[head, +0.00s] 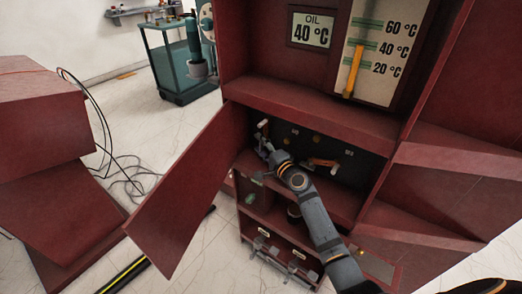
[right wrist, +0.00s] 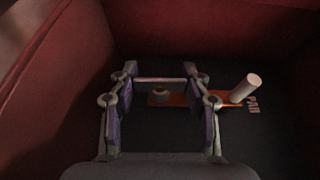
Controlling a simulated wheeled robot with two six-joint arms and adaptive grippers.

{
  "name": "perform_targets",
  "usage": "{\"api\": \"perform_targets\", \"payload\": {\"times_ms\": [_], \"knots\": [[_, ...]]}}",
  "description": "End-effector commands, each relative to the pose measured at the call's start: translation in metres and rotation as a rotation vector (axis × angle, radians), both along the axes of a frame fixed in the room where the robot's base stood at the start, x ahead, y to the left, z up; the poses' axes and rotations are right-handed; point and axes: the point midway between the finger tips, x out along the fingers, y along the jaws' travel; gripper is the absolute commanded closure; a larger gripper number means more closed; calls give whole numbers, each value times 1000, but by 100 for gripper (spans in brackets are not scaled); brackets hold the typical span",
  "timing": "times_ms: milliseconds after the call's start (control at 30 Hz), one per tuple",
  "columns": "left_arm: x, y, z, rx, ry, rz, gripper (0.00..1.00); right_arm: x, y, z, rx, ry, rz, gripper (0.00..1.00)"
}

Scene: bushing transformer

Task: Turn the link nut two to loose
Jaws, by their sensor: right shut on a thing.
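My right gripper (head: 264,147) reaches into the open dark compartment of the red cabinet, at its left side. In the right wrist view its two fingers (right wrist: 162,84) stand well apart, with a thin pale bar (right wrist: 160,80) spanning between their tips. A dark round nut (right wrist: 159,93) sits on an orange link plate (right wrist: 183,99) just beyond and below the bar. A pale cylinder (right wrist: 245,88) rises, tilted, from the plate's right end. In the head view another orange link (head: 320,163) lies right of my gripper. Which nut is number two is unclear. My left gripper is not in view.
A red cabinet door (head: 187,190) stands open at the left, and a wall borders the compartment. Lower shelves (head: 252,213) lie beneath my right arm. An oil gauge panel (head: 376,50) is above. Black cables (head: 112,165) lie on the floor at left.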

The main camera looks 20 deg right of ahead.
Motion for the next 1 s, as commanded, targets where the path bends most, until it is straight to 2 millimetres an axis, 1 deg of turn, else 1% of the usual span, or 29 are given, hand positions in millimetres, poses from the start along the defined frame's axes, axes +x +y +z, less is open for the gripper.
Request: {"api": "perform_targets", "payload": {"times_ms": [33,100,367,400,533,867,933,1000], "knots": [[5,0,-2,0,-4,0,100,0,0,-4,3,-3,-1,84],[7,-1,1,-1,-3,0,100,0,0,-2,5,-7,-1,84],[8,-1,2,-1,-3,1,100,0,0,-1,5,-6,-1,84],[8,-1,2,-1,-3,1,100,0,0,-1,5,-6,-1,47],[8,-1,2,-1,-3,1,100,0,0,-1,5,-6,0,29],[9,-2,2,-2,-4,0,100,-2,-1,-1,5,-6,0,28],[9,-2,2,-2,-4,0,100,-8,-3,-1,4,-6,-1,28],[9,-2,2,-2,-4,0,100,-20,-6,-2,1,-5,-1,28]]}}
